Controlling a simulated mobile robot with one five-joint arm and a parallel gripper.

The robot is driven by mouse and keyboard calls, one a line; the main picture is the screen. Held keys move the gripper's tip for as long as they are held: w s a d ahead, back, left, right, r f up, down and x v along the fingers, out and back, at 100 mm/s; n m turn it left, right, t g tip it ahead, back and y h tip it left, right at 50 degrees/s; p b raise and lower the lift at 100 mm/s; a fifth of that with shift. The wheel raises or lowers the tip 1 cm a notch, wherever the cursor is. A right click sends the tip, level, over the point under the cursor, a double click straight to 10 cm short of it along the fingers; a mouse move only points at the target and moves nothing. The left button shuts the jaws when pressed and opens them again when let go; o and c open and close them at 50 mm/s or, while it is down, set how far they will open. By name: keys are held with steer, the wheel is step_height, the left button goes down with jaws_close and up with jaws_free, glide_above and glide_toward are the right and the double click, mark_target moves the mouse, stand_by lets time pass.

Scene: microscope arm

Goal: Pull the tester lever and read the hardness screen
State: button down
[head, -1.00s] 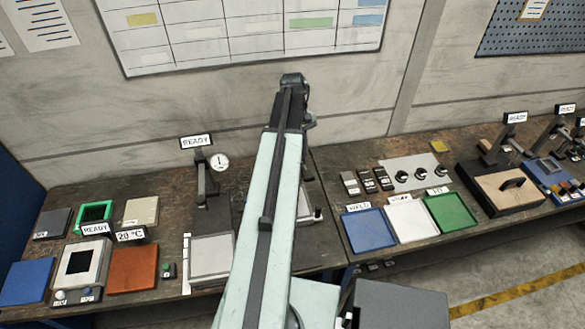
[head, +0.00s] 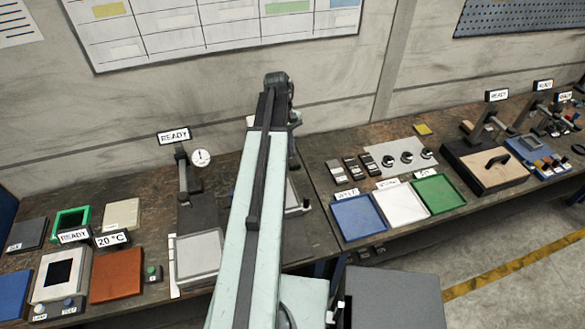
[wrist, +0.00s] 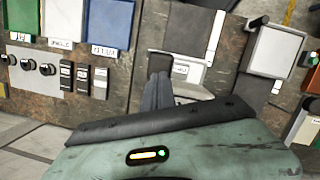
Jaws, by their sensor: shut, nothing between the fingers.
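My gripper (wrist: 158,92) shows in the wrist view with its dark fingers together and nothing between them. It is over the bench beside a grey device (wrist: 188,45) with a small labelled screen (wrist: 180,69), whose text I cannot read. A black-knobbed part (wrist: 257,22) sticks out beside that device; I cannot tell if it is the tester lever. In the head view my arm hides most of this device and the gripper. A stand with a round dial (head: 201,158) and a READY sign (head: 174,136) is left of my arm.
Blue (head: 358,218), white (head: 403,201) and green (head: 438,194) trays are on the bench right of my arm, with several knobs behind. A grey square tray (head: 197,256) lies left of my arm. The floor at the lower right is clear.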

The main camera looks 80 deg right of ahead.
mark_target(291, 161)
steer(key=shift+b+x, duration=0.35)
steer(key=shift+x, duration=0.55)
steer(key=shift+r, duration=0.1)
steer(key=b+x, duration=0.4)
steer(key=shift+w+d+f, duration=0.3)
steer(key=shift+f, duration=0.05)
steer(key=shift+a+b, duration=0.15)
steer(key=shift+b, duration=0.15)
steer(key=shift+a, duration=0.1)
